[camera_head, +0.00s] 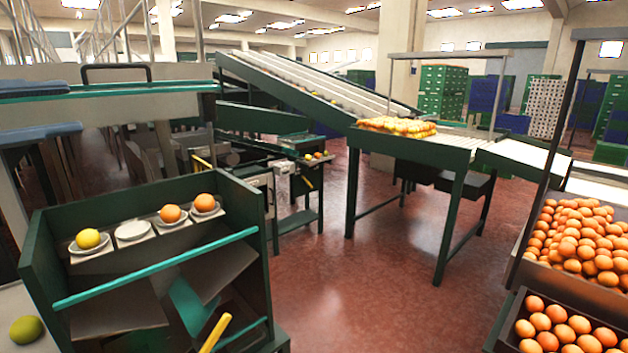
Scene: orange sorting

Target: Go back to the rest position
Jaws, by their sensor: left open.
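On the stand's ledge, small white cups hold a yellow fruit (88,239), an orange (170,214) and another orange (204,203). One white cup (133,231) between them is empty. My right gripper is not in view.
A green fruit (25,330) lies at the lower left. A teal bar (155,270) crosses the stand's front, with a yellow handle (215,333) below. Crates of oranges (580,238) stand at the right. A conveyor (310,88) slopes behind. The red floor (320,290) between is clear.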

